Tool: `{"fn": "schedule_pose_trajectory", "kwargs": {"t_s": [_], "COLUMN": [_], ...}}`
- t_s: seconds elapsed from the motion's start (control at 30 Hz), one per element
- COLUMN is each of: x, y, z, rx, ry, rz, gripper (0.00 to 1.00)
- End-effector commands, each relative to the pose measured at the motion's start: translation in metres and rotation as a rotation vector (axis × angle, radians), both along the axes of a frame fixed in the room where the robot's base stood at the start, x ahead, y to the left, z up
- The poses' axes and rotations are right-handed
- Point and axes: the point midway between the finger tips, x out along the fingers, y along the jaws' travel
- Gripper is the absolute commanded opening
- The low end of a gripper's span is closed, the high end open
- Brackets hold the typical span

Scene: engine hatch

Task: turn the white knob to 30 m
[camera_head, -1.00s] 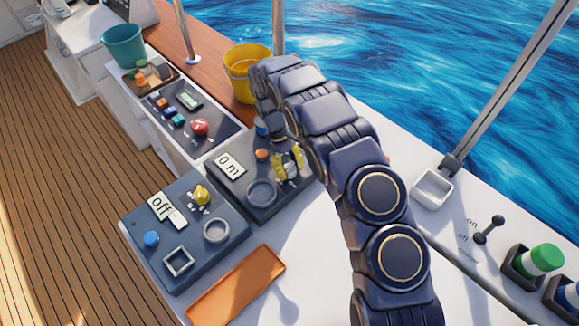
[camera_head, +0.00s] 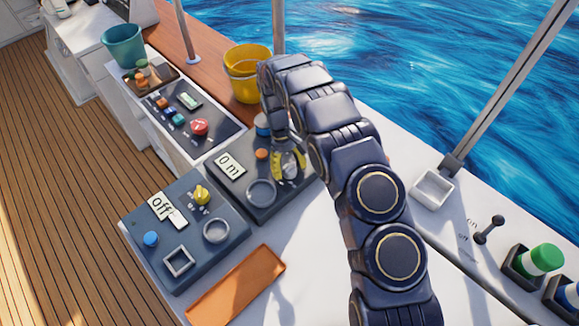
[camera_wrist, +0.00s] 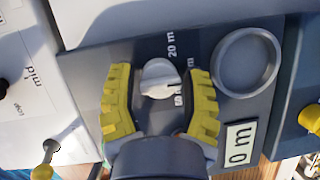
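The white knob (camera_wrist: 158,77) sits on a dark grey panel, with a "20 m" label beside it in the wrist view and another label partly hidden. A small dark mark shows at the knob's right side. My gripper (camera_wrist: 160,72) has its two yellow fingers apart, one on each side of the knob, with a visible gap on both sides. The display (camera_wrist: 239,145) on the same panel reads "0 m"; it also shows in the head view (camera_head: 229,165). In the head view my gripper (camera_head: 288,165) hangs over the knob, which it partly hides.
On the same panel are a round ring (camera_head: 261,191) and an orange button (camera_head: 262,154). A neighbouring panel has a yellow knob (camera_head: 201,195) and an "off" display (camera_head: 161,206). A yellow bucket (camera_head: 245,85) stands behind. An orange tray (camera_head: 237,285) lies in front.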

Motion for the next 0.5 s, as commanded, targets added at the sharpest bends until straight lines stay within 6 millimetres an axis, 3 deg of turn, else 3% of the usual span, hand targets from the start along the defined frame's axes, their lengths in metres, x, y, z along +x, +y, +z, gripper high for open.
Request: {"fn": "schedule_pose_trajectory", "kwargs": {"t_s": [0.37,0.5], "x": [0.000,0.005], "y": [0.000,0.003], "z": [0.002,0.013], "rx": [0.000,0.000], "ry": [0.000,0.000], "rz": [0.000,0.000], "gripper": [0.66,0.66]}}
